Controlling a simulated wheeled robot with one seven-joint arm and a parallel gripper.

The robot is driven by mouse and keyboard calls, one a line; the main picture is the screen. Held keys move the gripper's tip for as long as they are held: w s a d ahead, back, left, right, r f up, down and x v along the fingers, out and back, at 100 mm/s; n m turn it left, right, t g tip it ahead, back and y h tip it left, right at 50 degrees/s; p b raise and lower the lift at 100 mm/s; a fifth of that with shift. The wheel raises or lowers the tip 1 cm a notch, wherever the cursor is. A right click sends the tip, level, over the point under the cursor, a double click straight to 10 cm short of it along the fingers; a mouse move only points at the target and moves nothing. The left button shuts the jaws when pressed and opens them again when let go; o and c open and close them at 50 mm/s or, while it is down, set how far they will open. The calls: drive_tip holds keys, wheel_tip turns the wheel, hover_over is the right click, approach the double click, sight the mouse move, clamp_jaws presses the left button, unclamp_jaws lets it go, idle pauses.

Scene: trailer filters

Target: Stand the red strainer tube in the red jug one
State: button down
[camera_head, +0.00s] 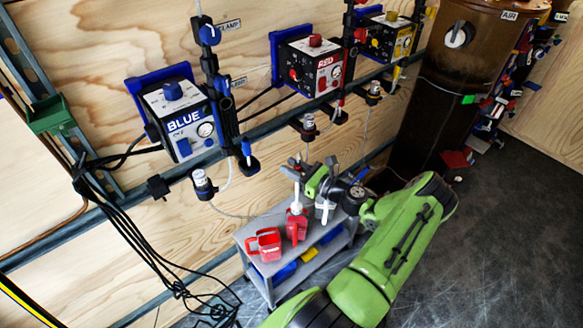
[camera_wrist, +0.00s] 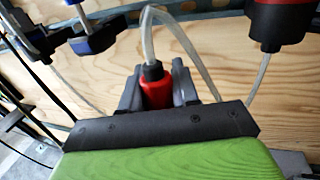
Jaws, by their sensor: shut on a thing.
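My gripper (camera_head: 306,180) is over the back of a small grey table in the head view. In the wrist view my gripper (camera_wrist: 156,86) is shut on the red strainer tube (camera_wrist: 156,94), which has a black cap and a clear hose looping up from it. In the head view a white upright length (camera_head: 297,196) below my gripper appears to reach the mouth of one red jug (camera_head: 296,226); I cannot tell whether it is inside. A second red jug (camera_head: 264,244) sits nearer the table's front left. Neither jug shows in the wrist view.
The grey table (camera_head: 247,232) has blue items on its lower shelf. Wall boxes in blue (camera_head: 181,118), red (camera_head: 314,64) and yellow (camera_head: 388,40) stand behind, with hoses and a rail. A brown cylinder (camera_head: 440,90) stands at right. Black cables hang at left.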

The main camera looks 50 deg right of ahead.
drive_tip(key=b, duration=0.7)
hover_over(293, 203)
wheel_tip(293, 203, down, 10)
drive_tip(key=shift+w+r, duration=0.15)
drive_tip(key=shift+f, duration=2.15)
drive_tip(key=c, duration=0.8)
unclamp_jaws()
drive_tip(key=shift+o, duration=0.2)
drive_tip(key=s+d+p, duration=0.2)
drive_tip(key=s, duration=1.3)
drive_tip(key=shift+s+d+p, duration=0.15)
drive_tip(key=shift+s+p, duration=0.15)
